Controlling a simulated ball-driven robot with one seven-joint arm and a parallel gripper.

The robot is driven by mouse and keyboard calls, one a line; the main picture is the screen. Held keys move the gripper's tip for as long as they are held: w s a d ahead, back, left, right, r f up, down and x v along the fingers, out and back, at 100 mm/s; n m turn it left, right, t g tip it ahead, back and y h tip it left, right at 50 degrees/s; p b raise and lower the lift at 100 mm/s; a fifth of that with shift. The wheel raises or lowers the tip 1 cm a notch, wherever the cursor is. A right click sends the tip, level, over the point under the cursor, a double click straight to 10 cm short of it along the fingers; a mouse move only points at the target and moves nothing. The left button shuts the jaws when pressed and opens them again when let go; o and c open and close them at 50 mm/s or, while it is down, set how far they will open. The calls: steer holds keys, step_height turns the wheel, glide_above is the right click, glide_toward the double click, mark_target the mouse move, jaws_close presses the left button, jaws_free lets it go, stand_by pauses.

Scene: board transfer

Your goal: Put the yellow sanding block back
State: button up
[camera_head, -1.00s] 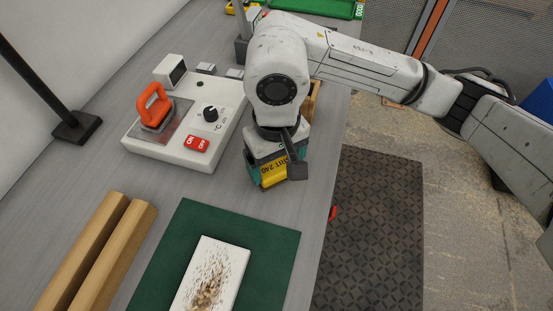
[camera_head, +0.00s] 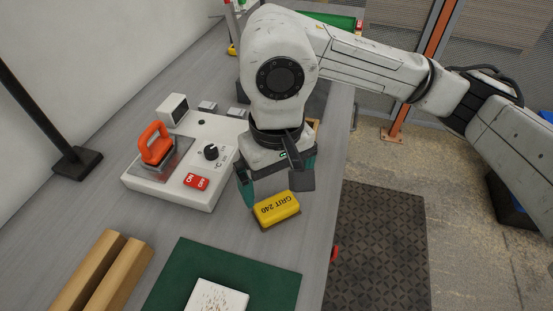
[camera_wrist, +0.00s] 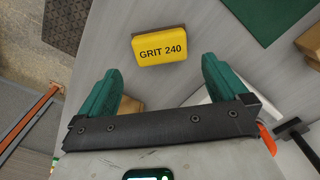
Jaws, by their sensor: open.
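The yellow sanding block (camera_head: 277,209), marked GRIT 240, lies on the grey bench near its right edge, beyond the green mat. It also shows in the wrist view (camera_wrist: 160,47), flat with its label facing up. My gripper (camera_head: 277,183) is open and empty, with its teal fingers apart. It is just behind the block in the head view, clear of it. In the wrist view the block lies ahead of the gap between my fingertips (camera_wrist: 160,68). A tan wooden item (camera_wrist: 130,104) is partly hidden behind my gripper.
A white control panel (camera_head: 225,135) with an orange-handled tool (camera_head: 156,144) stands left of my gripper. The green mat (camera_head: 265,270) bears a white speckled board (camera_head: 217,297). Two wooden bars (camera_head: 105,270) lie at front left. The bench right of the block ends close by.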

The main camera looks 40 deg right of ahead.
mark_target(276, 204)
steer(key=shift+r, duration=2.65)
